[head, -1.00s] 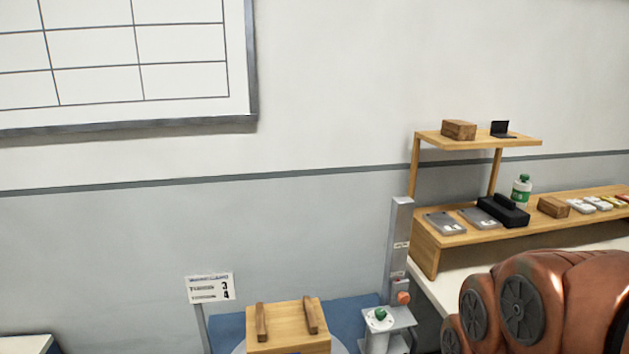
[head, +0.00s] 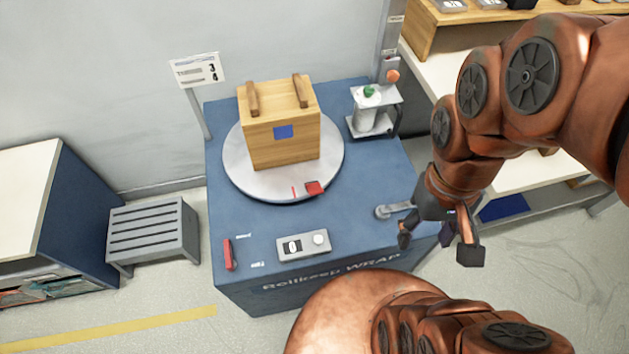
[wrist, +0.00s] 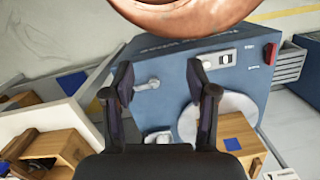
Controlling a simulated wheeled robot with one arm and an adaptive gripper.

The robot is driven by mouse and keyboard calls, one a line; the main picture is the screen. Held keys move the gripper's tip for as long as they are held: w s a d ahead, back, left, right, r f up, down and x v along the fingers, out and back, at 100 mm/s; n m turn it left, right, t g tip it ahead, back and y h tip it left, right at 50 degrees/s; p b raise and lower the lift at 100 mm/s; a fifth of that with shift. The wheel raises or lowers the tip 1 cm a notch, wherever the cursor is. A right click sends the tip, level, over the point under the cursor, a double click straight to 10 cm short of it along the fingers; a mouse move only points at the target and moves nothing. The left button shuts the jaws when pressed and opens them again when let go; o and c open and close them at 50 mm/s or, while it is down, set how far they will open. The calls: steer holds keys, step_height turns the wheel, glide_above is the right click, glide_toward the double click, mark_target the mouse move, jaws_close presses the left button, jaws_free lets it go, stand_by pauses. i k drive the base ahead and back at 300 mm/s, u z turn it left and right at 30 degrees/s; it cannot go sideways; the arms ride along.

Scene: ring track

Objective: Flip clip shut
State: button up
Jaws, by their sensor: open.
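A small red piece (head: 315,188), which looks like the clip, sits at the front rim of the round grey turntable (head: 240,175), with a thin red strip beside it. I cannot tell its exact position. A wooden box (head: 285,140) with two bars on top and a blue patch stands on the turntable. My gripper (head: 437,243) is open and empty near the right front edge of the blue wrapping table (head: 355,235), right of the clip and apart from it. In the wrist view, its fingers (wrist: 160,82) are spread, and the turntable (wrist: 213,105) lies to their right.
A grey lever (head: 388,211) is beside my gripper. A control box (head: 303,246) and a red handle-like part (head: 229,254) are at the table's front. A post with an orange knob (head: 392,76) stands behind. A slatted grey stool (head: 152,230) is on the left.

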mark_target(313, 187)
steer(key=z, duration=1.95)
steer(key=k, duration=1.5)
steer(key=u, duration=1.9)
steer(key=i, duration=0.5)
